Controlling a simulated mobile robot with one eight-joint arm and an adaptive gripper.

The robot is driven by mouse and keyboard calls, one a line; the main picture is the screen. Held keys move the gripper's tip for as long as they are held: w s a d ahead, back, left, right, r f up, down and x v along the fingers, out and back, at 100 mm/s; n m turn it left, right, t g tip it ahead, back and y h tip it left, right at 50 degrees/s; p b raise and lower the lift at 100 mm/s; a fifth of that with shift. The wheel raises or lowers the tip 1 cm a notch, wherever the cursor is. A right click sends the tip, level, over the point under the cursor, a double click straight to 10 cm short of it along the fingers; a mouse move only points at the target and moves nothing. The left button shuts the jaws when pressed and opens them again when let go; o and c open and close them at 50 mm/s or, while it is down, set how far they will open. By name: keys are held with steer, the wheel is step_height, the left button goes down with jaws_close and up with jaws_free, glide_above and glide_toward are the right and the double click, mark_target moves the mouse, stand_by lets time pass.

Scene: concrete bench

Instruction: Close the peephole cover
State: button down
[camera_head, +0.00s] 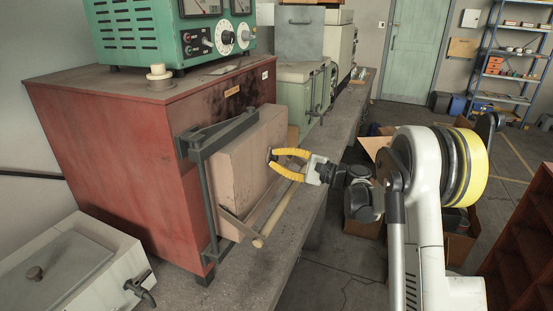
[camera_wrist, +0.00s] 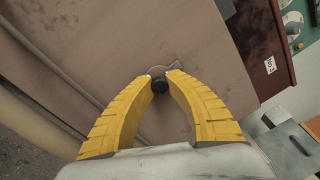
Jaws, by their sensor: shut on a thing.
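The peephole cover (camera_wrist: 182,119) is a thin plate on the face of the pinkish kiln door; part of its edge shows beside a small dark knob (camera_wrist: 159,86). My gripper (camera_wrist: 160,77) has its two yellow fingers closed around this knob, with the tips on either side of it. In the head view my gripper (camera_head: 272,163) reaches the door (camera_head: 235,165) from the right. The fingers hide most of the cover there. I cannot tell how much of the peephole is covered.
The red kiln body (camera_head: 130,140) stands on the concrete bench (camera_head: 285,235). A wooden handle bar (camera_head: 278,213) runs along the door's lower front, below my fingers. A green instrument box (camera_head: 150,30) sits on the kiln. A pale tank (camera_head: 75,265) is at lower left.

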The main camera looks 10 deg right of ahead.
stand_by(0.4)
steer(key=c, duration=1.3)
jaws_free()
steer(key=v, duration=1.2)
